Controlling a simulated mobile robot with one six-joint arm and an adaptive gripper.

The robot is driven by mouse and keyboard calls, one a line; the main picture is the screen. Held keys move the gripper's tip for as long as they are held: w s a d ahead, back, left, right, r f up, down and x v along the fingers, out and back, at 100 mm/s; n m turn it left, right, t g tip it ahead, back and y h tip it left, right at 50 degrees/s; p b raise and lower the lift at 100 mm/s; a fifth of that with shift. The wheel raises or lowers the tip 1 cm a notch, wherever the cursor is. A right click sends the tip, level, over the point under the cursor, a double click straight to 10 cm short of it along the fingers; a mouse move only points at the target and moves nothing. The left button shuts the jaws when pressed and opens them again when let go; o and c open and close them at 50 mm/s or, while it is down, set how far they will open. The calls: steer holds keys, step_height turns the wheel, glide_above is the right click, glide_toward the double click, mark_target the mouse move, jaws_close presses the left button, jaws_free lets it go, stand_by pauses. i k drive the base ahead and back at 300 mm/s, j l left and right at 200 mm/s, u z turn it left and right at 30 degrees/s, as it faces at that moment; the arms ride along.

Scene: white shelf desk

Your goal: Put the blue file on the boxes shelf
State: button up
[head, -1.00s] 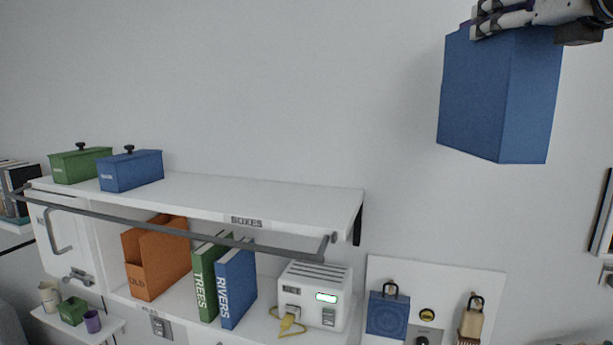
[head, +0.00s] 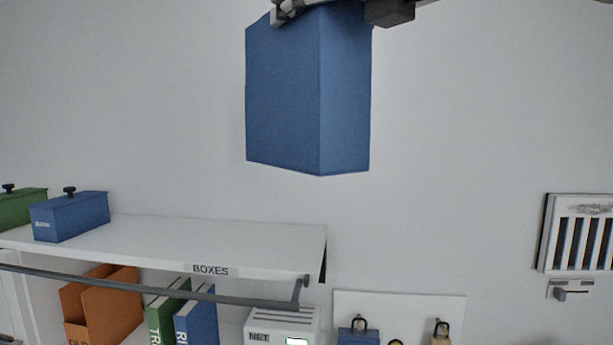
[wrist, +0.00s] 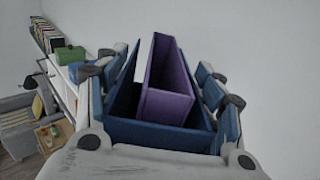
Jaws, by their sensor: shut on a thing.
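The blue file (head: 285,95) hangs upright from my gripper (head: 290,12), at the top middle of the head view. My gripper (wrist: 160,95) is shut on its upper part. In the wrist view the blue file (wrist: 150,136) is open at the top, and a purple item (wrist: 168,100) stands inside it. The boxes shelf (head: 190,240) is the white top board labelled BOXES, below and to the left of the file. The file is clear of the shelf in the picture. A blue box (head: 68,217) and a green box (head: 20,208) stand at its left.
The shelf's middle and right are bare. Below are an orange file (head: 112,308), green and blue books (head: 197,322) and a white NET unit (head: 283,328). A vent panel (head: 585,235) is on the right wall.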

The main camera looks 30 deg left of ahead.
mark_target(216, 239)
steer(key=i+j, duration=0.1)
steer(key=j, duration=0.25)
steer(key=i+j, duration=0.1)
steer(key=j, duration=0.25)
steer(key=i+j, duration=0.15)
steer(key=j, duration=0.15)
steer(key=i+j, duration=0.1)
steer(key=j, duration=0.25)
